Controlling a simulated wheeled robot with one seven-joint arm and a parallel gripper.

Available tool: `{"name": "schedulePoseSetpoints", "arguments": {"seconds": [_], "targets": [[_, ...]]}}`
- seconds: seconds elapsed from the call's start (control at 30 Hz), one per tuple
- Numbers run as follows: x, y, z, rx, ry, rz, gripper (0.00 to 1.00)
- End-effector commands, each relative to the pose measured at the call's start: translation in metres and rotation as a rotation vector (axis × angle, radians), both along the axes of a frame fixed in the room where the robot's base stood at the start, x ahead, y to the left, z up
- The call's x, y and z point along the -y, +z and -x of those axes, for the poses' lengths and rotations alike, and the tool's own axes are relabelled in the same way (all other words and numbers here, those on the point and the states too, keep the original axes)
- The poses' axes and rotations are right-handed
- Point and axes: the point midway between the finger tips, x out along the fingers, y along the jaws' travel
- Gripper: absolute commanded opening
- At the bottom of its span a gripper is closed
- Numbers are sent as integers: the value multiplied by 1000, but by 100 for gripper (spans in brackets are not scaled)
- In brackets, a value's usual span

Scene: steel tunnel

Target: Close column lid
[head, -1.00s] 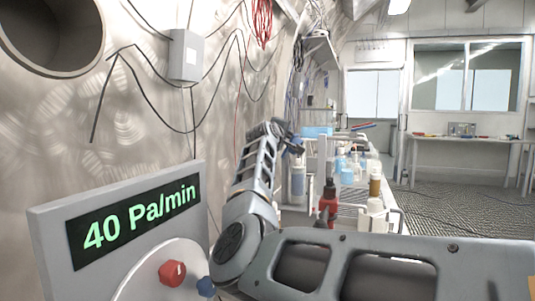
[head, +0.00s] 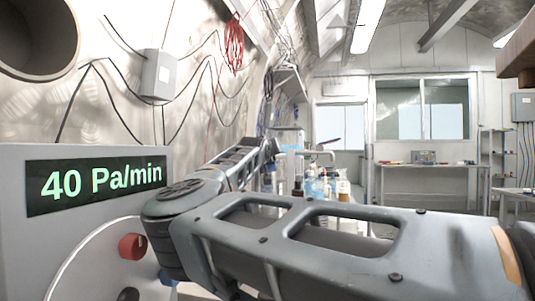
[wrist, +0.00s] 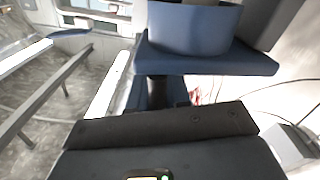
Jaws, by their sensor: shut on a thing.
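In the head view my arm reaches out toward the bench, and my gripper (head: 270,146) is small and dark at its far end. In the wrist view my gripper (wrist: 165,92) is shut on a dark blue part just beyond its dark palm. A blue rounded body with a wide flat plate (wrist: 205,58) fills the top of that view. It looks like the column lid, but I cannot tell for sure. The fingertips and the exact grip are mostly hidden. Any column under the lid cannot be made out.
A bench with several bottles (head: 325,187) stands beyond my arm. A panel reading 40 Pa/min (head: 100,190) with a red knob (head: 131,246) is at the left. A wall box (head: 162,75) with loose cables hangs above.

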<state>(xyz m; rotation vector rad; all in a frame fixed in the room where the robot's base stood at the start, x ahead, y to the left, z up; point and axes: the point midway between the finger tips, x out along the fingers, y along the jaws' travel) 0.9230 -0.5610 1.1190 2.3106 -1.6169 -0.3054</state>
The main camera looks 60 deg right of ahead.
Motion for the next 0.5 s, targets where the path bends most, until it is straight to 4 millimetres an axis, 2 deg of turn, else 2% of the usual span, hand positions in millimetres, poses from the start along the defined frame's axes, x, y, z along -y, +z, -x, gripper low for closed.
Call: {"name": "schedulePoseSetpoints", "arguments": {"seconds": [0.2,0.5], "targets": [[3,-5,7,110,-7,-37,0],[4,-10,9,175,-8,-59,0]]}}
